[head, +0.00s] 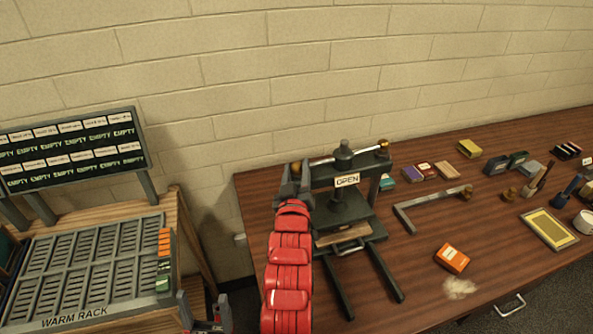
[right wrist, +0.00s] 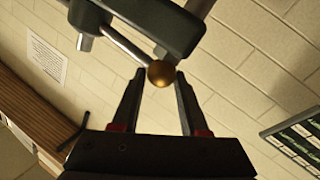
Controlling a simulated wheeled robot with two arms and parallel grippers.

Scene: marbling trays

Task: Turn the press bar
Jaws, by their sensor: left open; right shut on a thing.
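The dark press (head: 340,204) stands on the wooden table with an "OPEN" sign (head: 347,180) on its front. Its press bar (head: 368,151) is a metal rod across the top, with a brass ball (head: 383,146) at the right end. My right gripper (head: 296,172) is at the bar's left end. In the right wrist view, my right gripper (right wrist: 159,78) is shut with its fingers on either side of the brass ball (right wrist: 160,73) at the bar's end. My left gripper (head: 218,314) is open and low at the bottom edge, away from the press and partly cut off.
A warm rack (head: 95,262) stands at the left below a board of "EMPTY" labels (head: 72,148). Right of the press lie a metal bracket (head: 405,218), an orange box (head: 452,258) and a yellow-faced frame (head: 549,229). A brick wall is behind.

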